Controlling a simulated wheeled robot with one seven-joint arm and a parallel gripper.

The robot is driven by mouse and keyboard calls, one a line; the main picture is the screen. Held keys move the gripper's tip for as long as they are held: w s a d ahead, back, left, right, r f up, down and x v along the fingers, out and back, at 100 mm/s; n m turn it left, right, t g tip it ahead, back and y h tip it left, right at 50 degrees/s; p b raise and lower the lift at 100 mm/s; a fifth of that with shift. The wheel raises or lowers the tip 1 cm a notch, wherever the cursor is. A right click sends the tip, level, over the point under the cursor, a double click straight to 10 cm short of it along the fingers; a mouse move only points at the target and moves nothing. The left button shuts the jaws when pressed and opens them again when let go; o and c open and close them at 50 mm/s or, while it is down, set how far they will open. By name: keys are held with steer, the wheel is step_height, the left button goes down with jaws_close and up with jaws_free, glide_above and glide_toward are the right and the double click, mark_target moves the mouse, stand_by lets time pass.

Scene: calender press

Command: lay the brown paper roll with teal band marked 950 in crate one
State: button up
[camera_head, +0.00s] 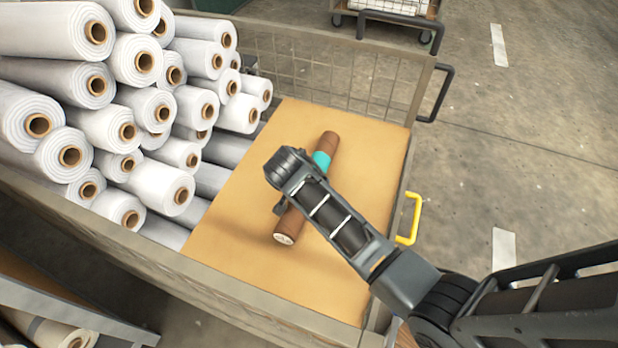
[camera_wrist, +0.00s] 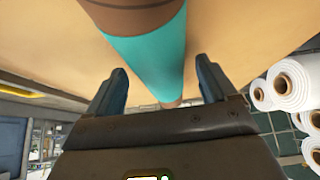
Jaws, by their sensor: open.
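The brown paper roll (camera_head: 329,146) with a teal band lies on a tan board in the wire-sided cart. My arm crosses over its middle in the head view and hides part of it. Its near end (camera_head: 284,239) is pale with small dark marks that I cannot read. In the wrist view the teal band (camera_wrist: 150,55) is close ahead of my gripper (camera_wrist: 160,88). The two fingers are open, one at each side of the band. I cannot tell how far the roll sits between them. I cannot identify crate one.
White rolls with brown cores (camera_head: 145,62) are stacked at the cart's left. The tan board (camera_head: 245,200) is clear around the brown roll. The cart has a wire mesh back (camera_head: 330,65) and a yellow handle (camera_head: 414,215). Another cart stands behind; open floor (camera_head: 540,120) lies right.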

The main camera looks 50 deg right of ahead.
steer(key=p+v, duration=0.2)
steer(key=v, duration=0.9)
